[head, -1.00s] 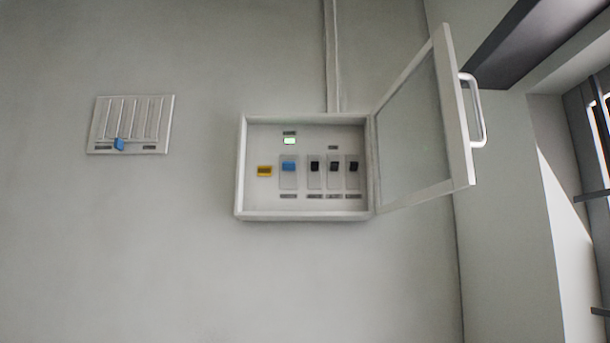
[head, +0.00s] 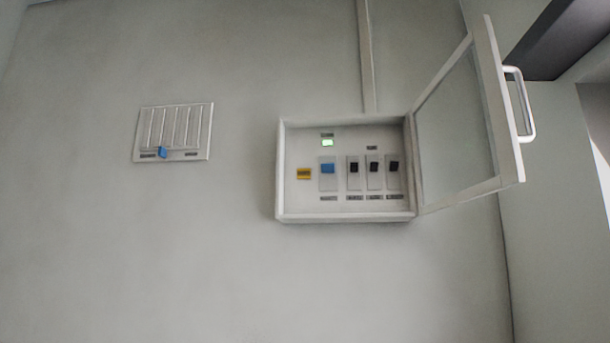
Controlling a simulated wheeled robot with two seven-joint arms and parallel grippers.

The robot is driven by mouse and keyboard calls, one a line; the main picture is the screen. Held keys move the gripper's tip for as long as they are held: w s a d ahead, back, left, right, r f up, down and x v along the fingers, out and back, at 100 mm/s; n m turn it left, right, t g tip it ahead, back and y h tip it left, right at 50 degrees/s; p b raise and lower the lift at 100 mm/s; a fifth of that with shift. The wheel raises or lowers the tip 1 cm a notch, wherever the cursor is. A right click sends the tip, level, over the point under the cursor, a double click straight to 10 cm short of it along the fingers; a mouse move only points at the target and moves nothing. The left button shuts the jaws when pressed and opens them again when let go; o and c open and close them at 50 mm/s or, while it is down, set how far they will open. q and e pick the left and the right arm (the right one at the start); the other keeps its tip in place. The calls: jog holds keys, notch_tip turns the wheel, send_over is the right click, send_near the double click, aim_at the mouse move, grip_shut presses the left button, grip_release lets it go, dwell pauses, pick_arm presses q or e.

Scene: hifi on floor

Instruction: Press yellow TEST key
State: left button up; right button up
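The yellow TEST key (head: 304,174) sits at the left inside an open white wall box (head: 347,218). Its lettering is too small to read. Right of it is a blue switch (head: 327,169), then a row of black switches (head: 373,168). A small green lit indicator (head: 327,143) is above the blue switch. Neither of my grippers is in view, and nothing covers the key.
The box's glazed door (head: 458,120) stands open to the right, with a white handle (head: 522,104) sticking out. A slatted vent (head: 175,132) with a blue tab (head: 162,153) is on the wall at left. The wall below is bare.

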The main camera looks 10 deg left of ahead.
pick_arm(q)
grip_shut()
